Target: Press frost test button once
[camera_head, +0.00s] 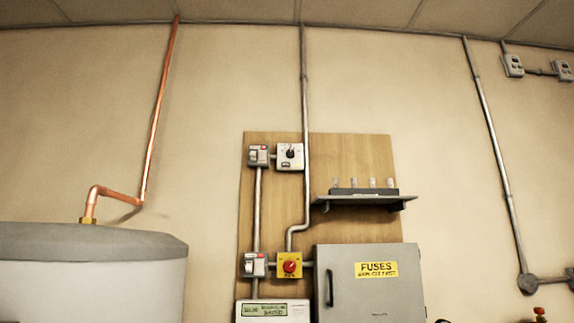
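No button readable as a frost test button shows. A white controller (272,311) with a lit green display sits at the bottom edge, left of the fuse box; its lower part is cut off. The display text is too small to read surely. Above it, a red round knob or button (289,266) sits on a yellow plate. A white box with a dark dial (290,156) is higher on the wooden board (350,155). Neither of my grippers is in view.
A grey fuse box (370,290) with a yellow FUSES label is right of the controller. A shelf (362,199) with several small clear-topped items juts out above it. Grey switches (258,156) sit on the board. A tank (85,270) with a copper pipe stands left.

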